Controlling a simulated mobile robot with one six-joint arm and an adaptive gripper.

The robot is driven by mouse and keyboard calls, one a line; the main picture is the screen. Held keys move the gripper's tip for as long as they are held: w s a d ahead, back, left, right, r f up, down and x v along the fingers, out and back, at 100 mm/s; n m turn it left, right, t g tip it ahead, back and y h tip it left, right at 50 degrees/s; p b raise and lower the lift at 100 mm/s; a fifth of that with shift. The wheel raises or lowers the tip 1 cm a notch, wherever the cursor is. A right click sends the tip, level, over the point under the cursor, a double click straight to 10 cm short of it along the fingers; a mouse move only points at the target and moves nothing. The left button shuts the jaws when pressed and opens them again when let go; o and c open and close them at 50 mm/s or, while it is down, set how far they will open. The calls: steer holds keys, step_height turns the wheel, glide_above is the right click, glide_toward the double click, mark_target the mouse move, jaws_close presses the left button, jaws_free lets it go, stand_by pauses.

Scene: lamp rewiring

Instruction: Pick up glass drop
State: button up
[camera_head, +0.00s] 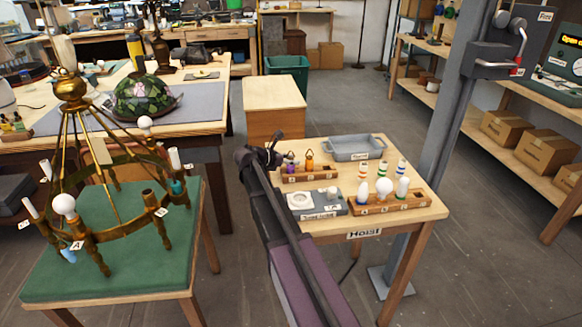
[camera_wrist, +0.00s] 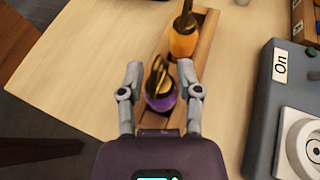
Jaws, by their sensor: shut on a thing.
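A purple glass drop (camera_wrist: 160,102) with a gold hook on top sits at the near end of a narrow wooden rack (camera_wrist: 208,48) in the wrist view. My gripper (camera_wrist: 160,72) has one finger on each side of it and is shut on it; the exact contact is hard to see. An orange glass drop (camera_wrist: 183,40) stands farther along the rack. In the head view the purple drop (camera_head: 291,161) and orange drop (camera_head: 310,160) show in the rack (camera_head: 318,178), with my gripper (camera_head: 273,156) at its left end.
On the small table (camera_head: 428,209) are a grey tray (camera_head: 355,148), a grey switch box (camera_head: 325,209) and a bulb rack (camera_head: 418,203). A grey post (camera_head: 455,120) rises behind the right side.

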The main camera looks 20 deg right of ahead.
steer(key=shift+r, duration=0.1)
stand_by(0.3)
step_height(320, 180, up, 10)
steer(key=p, duration=1)
steer(key=shift+s, duration=0.1)
stand_by(1.5)
